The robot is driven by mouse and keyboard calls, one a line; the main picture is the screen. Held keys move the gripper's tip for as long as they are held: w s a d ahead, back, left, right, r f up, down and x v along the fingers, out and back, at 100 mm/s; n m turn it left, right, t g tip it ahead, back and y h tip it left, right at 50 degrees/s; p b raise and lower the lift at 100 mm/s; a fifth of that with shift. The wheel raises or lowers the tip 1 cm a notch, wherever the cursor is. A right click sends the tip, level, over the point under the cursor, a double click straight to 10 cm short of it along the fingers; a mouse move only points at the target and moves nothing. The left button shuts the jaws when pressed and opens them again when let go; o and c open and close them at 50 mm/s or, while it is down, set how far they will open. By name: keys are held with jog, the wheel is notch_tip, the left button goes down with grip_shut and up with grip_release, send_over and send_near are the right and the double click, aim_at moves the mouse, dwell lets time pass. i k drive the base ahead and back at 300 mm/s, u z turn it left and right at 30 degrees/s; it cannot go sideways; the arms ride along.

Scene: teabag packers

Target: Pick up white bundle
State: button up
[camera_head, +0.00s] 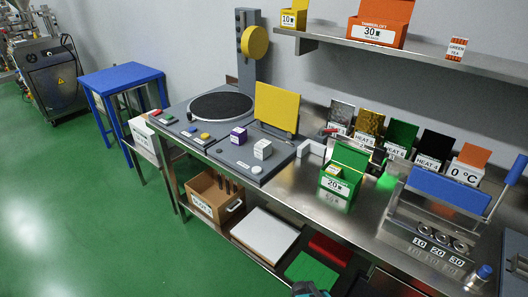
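A small white bundle (262,149) with dark marks on its side stands on a grey platform at the front middle of the steel bench. A purple bundle (238,135) with a white label stands to its left, a little apart. My gripper does not show. Only a dark and teal piece, likely part of my arm, shows at the bottom edge, well below the white bundle.
A yellow panel (277,107) stands behind the bundles. A black turntable (221,106) is to the left. A green box (342,176) marked 20 stands to the right, with a blue-handled sealer (449,189) beyond. Above is a wall shelf (420,49).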

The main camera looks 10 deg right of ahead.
aim_at(262, 150)
jog(key=z, duration=1.45)
jog(key=k, duration=0.1)
jog(key=u, duration=2.8)
jog(key=i, duration=0.95)
jog(key=u, duration=5.1)
jog(key=i, duration=0.1)
jog(key=z, duration=3.95)
